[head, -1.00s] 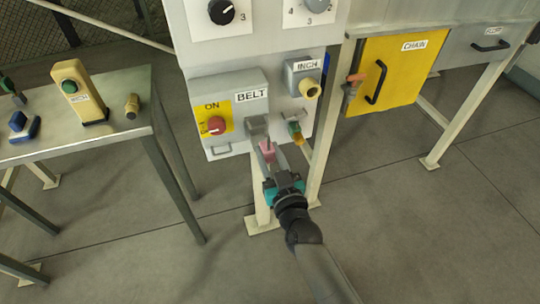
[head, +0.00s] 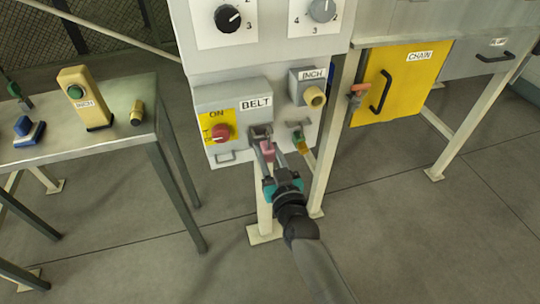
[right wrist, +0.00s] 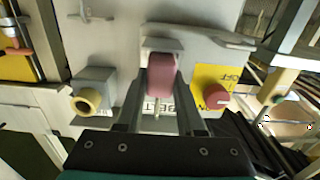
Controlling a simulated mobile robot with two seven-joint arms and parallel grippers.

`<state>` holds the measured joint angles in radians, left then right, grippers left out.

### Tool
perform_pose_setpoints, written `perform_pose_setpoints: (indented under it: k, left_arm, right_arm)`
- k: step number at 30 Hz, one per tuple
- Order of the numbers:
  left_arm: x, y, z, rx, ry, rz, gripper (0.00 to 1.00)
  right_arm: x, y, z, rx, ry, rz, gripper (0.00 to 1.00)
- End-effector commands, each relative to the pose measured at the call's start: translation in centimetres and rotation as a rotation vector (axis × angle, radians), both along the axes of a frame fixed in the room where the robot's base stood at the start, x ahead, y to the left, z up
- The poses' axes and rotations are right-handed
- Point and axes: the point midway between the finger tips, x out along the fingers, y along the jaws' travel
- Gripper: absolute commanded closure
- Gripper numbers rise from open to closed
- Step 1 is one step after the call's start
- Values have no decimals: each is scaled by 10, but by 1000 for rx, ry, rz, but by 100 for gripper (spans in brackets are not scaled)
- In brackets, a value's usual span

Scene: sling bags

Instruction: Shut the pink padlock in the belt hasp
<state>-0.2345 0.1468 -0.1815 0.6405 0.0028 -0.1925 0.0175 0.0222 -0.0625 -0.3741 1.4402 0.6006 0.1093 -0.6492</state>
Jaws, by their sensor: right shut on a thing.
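The pink padlock (head: 267,148) is at the lower right of the grey BELT box, right at the grey belt hasp (head: 261,131). My right gripper (head: 268,156) is shut on the padlock. In the right wrist view the pink body (right wrist: 161,74) sits between the two dark fingers, and a thin metal rod shows below it. That view is turned upside down. The padlock's shackle is mostly hidden, so I cannot tell whether it passes through the hasp or is closed. My left gripper is out of view.
The BELT box carries a red knob (head: 221,133) on a yellow plate. A metal table (head: 75,143) with several items stands left. A yellow CHAIN door (head: 400,85) is right.

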Motion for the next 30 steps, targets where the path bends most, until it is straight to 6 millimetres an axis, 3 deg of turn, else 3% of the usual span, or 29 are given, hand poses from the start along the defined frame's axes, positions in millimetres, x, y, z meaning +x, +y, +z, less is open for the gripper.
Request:
perform_pose_setpoints:
  k: [30]
  left_arm:
    - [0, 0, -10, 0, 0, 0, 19]
  right_arm:
    - [27, 9, 1, 2, -2, 0, 100]
